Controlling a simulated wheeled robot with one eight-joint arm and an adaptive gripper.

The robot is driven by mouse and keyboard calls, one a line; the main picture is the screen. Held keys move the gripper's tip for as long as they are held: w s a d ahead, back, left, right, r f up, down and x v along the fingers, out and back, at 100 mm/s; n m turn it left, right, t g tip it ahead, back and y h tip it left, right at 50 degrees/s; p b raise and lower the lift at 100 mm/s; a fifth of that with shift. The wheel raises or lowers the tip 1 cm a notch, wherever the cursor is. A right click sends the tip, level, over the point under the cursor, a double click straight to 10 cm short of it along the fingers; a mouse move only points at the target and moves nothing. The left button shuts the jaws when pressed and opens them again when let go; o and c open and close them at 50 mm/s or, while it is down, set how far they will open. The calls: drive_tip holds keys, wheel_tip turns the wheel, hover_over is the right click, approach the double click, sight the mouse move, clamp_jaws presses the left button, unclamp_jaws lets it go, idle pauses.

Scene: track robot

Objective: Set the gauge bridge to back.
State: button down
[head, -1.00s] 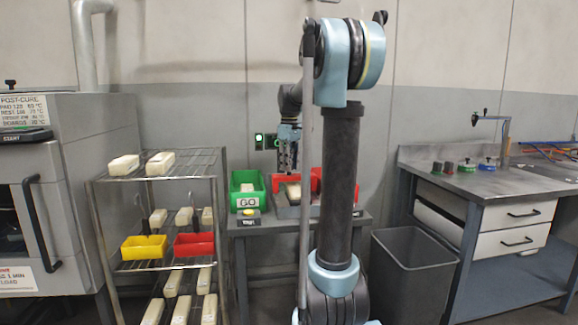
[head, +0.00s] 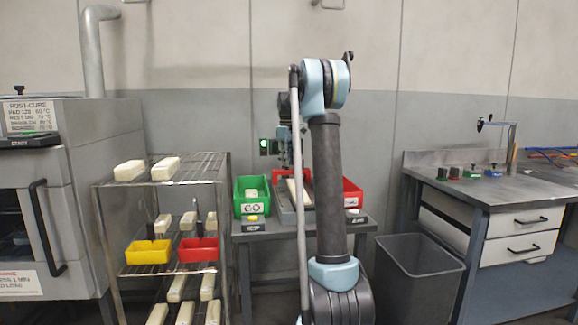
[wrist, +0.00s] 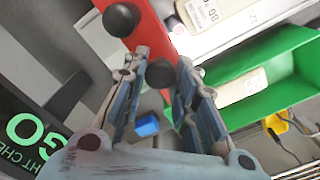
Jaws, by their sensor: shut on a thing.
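The gauge bridge looks like a red bar (wrist: 160,30) with black knobs in the wrist view. In the head view its red part (head: 278,177) spans the grey gauge (head: 287,217) on the small table, partly hidden by my arm. My gripper (wrist: 160,72) has a black knob (wrist: 159,74) between its fingertips and is shut on it. In the head view my gripper (head: 297,168) points down over the gauge. A cream bar lies in the gauge under the bridge. The bridge's exact position along the gauge is hard to tell.
A green bin (head: 251,207) stands left of the gauge and a red bin (head: 352,195) right of it. A lit green GO sign (wrist: 28,132) is near. A wire rack (head: 205,168) stands left, a grey waste bin (head: 420,250) right.

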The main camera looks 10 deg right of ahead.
drive_tip(key=shift+w, duration=2.5)
drive_tip(key=c, duration=1.3)
unclamp_jaws()
drive_tip(key=shift+r, duration=0.1)
wheel_tip(320, 180, up, 12)
drive_tip(key=shift+f, duration=0.15)
